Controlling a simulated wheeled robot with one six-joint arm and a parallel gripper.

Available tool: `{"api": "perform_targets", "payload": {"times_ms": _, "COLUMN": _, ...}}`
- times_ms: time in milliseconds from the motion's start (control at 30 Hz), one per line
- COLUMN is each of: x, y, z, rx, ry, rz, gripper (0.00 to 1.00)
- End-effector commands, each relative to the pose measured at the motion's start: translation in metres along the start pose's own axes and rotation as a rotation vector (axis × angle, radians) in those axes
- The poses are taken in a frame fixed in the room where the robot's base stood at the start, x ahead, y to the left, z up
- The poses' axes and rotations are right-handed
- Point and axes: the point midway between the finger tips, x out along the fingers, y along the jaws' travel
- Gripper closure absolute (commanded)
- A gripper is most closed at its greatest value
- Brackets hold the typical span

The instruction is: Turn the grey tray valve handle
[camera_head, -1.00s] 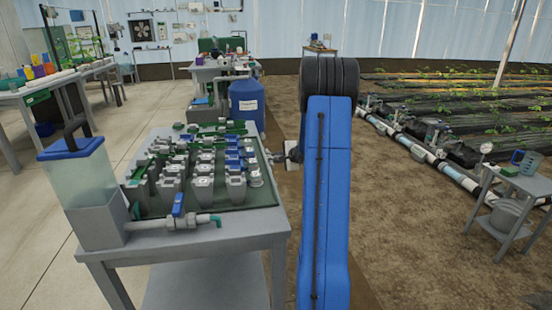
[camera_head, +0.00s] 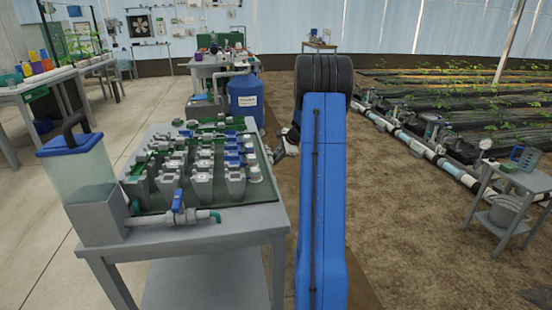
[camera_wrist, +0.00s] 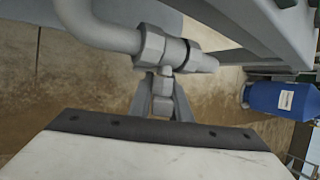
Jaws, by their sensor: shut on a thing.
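The grey tray valve is at the right edge of the tray table. In the wrist view its grey pipe and collar (camera_wrist: 172,52) run across the upper middle. A small grey handle (camera_wrist: 163,86) stands out below the collar. My gripper (camera_wrist: 165,104) is shut on this handle, with a grey finger on each side. The fingers partly hide the handle. In the head view my gripper (camera_head: 282,150) shows small beside the table's right edge, and my blue arm hides part of that area. The handle's exact turn angle cannot be told.
The grey table (camera_head: 190,238) carries a green tray of grey and blue valve blocks. A clear tank with a blue lid (camera_head: 78,165) and a blue-handled valve (camera_head: 178,203) stand at its front. A blue barrel (camera_head: 246,102) stands behind.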

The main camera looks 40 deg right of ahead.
Motion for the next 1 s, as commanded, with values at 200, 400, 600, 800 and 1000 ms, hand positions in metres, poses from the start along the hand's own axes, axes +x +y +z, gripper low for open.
{"api": "perform_targets", "payload": {"times_ms": 200, "x": 0.001, "y": 0.004, "z": 0.0, "rx": 0.052, "ry": 0.0, "rz": 0.133, "gripper": 1.0}}
{"api": "perform_targets", "payload": {"times_ms": 400, "x": 0.0, "y": 0.01, "z": 0.001, "rx": 0.107, "ry": 0.0, "rz": 0.264, "gripper": 1.0}}
{"api": "perform_targets", "payload": {"times_ms": 600, "x": -0.001, "y": 0.014, "z": 0.001, "rx": 0.148, "ry": -0.001, "rz": 0.36, "gripper": 1.0}}
{"api": "perform_targets", "payload": {"times_ms": 800, "x": -0.003, "y": 0.016, "z": 0.002, "rx": 0.169, "ry": -0.001, "rz": 0.411, "gripper": 1.0}}
{"api": "perform_targets", "payload": {"times_ms": 1000, "x": -0.003, "y": 0.016, "z": 0.002, "rx": 0.177, "ry": -0.002, "rz": 0.429, "gripper": 1.0}}
